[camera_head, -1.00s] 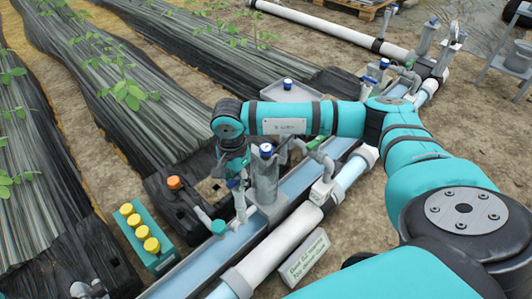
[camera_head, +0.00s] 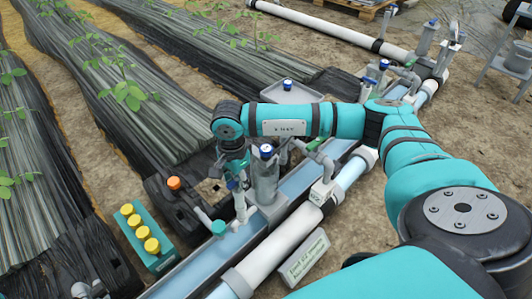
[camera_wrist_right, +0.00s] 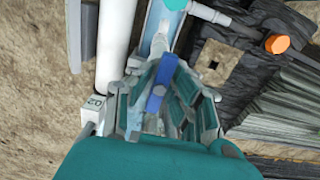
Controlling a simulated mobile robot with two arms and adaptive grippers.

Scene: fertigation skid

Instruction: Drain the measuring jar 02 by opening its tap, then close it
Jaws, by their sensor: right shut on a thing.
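A grey upright jar (camera_head: 265,180) with a blue cap stands on the skid in the head view. My right gripper (camera_head: 236,180) is just left of it, pointing down over a pale tap fitting (camera_head: 240,208). In the right wrist view a blue tap handle (camera_wrist_right: 158,90) lies between the fingers of the right gripper (camera_wrist_right: 162,98), which is shut on it. A small tag reading 02 (camera_wrist_right: 95,102) shows beside the fingers. The jar's liquid level cannot be made out.
A white pipe (camera_head: 270,247) and a blue channel (camera_head: 205,260) run along the skid. A teal rack (camera_head: 150,240) with several yellow caps stands left of the channel. An orange cap (camera_head: 174,183) is nearby. A sign plate (camera_head: 303,256) lies at the front.

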